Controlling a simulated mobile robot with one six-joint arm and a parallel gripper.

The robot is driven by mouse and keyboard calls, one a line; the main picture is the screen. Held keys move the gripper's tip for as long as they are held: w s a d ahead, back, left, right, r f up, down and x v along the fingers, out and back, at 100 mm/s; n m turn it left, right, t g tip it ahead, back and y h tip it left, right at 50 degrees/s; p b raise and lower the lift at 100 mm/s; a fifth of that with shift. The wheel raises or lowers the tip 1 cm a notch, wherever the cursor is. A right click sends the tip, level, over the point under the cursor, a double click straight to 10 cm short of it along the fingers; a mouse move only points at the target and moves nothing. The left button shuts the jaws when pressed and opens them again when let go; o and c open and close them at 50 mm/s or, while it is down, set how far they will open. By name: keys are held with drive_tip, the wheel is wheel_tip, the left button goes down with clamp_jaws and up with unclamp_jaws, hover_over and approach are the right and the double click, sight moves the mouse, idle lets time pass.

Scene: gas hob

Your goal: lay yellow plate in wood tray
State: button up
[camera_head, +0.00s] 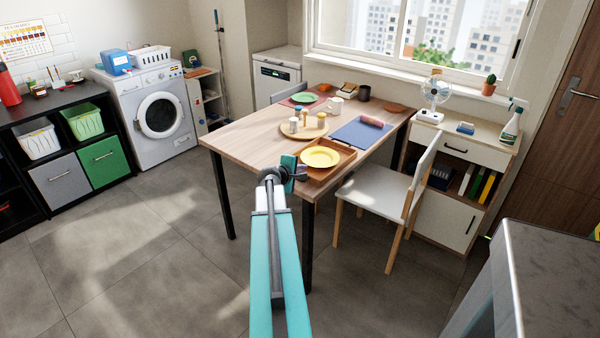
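The round yellow plate (321,157) is over the wood tray (347,160) near the table's front corner. It looks to lie inside the tray, but I cannot tell whether it rests on the bottom or is slightly above it. My gripper (301,172) is at the left edge of the plate and tray, with its dark fingers pointing right. The fingers are small and partly hidden by the wrist, so I cannot see whether they are open, shut or touching the plate.
The wooden table (240,133) also holds a round board (287,130) with small jars, a blue mat (352,134) with a rolled cloth, a green plate (304,98) and cups. A white chair (378,190) stands at the right. The floor on the left is clear.

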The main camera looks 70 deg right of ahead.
idle(0.4)
drive_tip(key=shift+a+f, duration=0.1)
drive_tip(key=w+a+f+t+y, duration=0.1)
drive_tip(key=w+a+f+y, duration=0.1)
drive_tip(key=w+a+f, duration=0.5)
drive_tip(key=w+a+f+y, duration=0.2)
drive_tip(key=w+a+f, duration=0.1)
drive_tip(key=a+f, duration=0.65)
drive_tip(key=w+a+f+y, duration=0.2)
drive_tip(key=a+f, duration=0.4)
drive_tip(key=a, duration=0.4)
drive_tip(key=w+a+f+y, duration=0.1)
drive_tip(key=a+f, duration=0.5)
drive_tip(key=a, duration=0.4)
drive_tip(key=s+a+f+g+y, duration=0.1)
drive_tip(key=s+a+f, duration=0.15)
drive_tip(key=a, duration=0.55)
drive_tip(key=s+a+f+g+y, duration=0.1)
drive_tip(key=s+a+f+y, duration=0.1)
drive_tip(key=a+f, duration=0.35)
drive_tip(key=s+a+f+g+y, duration=0.1)
drive_tip(key=s+a, duration=0.1)
drive_tip(key=a, duration=0.7)
drive_tip(key=s+a+f+g+y, duration=0.1)
drive_tip(key=s+a+f+g, duration=0.2)
drive_tip(key=s+a, duration=1)
drive_tip(key=a+f, duration=0.1)
drive_tip(key=a, duration=0.1)
drive_tip(key=shift+a+y, duration=0.4)
drive_tip(key=shift+d, duration=0.1)
